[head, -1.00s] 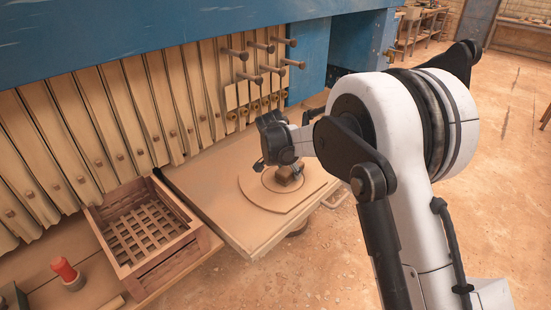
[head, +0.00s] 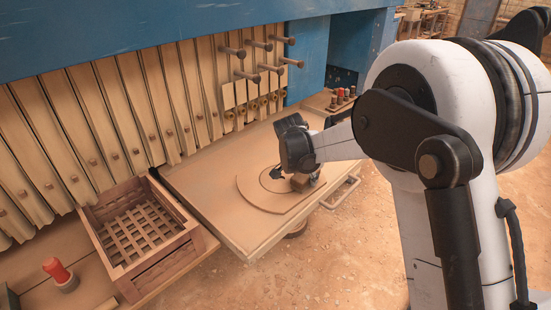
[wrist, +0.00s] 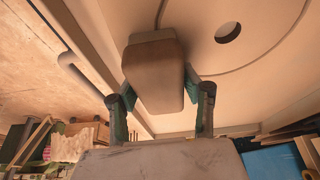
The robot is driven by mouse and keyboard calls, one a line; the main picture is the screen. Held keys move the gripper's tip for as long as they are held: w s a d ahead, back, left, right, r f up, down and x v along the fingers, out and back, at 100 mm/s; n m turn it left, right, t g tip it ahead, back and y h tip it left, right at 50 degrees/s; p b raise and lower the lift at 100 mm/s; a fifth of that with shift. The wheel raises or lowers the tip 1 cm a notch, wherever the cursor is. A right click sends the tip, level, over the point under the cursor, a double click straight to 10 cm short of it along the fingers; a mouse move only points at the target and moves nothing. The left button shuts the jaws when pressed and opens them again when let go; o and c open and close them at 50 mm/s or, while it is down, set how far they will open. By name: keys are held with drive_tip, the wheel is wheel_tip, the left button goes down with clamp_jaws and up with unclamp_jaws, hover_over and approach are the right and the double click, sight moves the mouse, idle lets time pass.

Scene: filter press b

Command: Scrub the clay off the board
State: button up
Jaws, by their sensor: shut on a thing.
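A round tan board (head: 262,201) with a scored ring lies on the flat shelf in front of the press. It also shows in the wrist view (wrist: 275,62), with a dark round hole. My gripper (wrist: 160,88) is shut on a brown scrubbing block (wrist: 152,75), one finger on each side. In the head view the block (head: 301,184) is at the right part of the board, partly hidden by my wrist. It looks to be against the board, but contact cannot be told for sure. Board and clay are nearly the same tan, so I cannot tell how much clay is there.
A slatted wooden crate (head: 185,247) stands left of the shelf (head: 222,222). A red-handled item (head: 58,271) stands at lower left. Small bottles (head: 343,94) stand behind the shelf at right. Tall filter plates (head: 110,120) and pegs line the back. The floor at right is open.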

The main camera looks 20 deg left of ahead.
drive_tip(key=shift+s+d, duration=0.2)
drive_tip(key=shift+d, duration=0.25)
drive_tip(key=shift+d+r, duration=0.15)
drive_tip(key=shift+d, duration=0.05)
drive_tip(key=shift+a+r+p, duration=0.1)
drive_tip(key=shift+r+p, duration=1.6)
drive_tip(key=shift+r, duration=2.3)
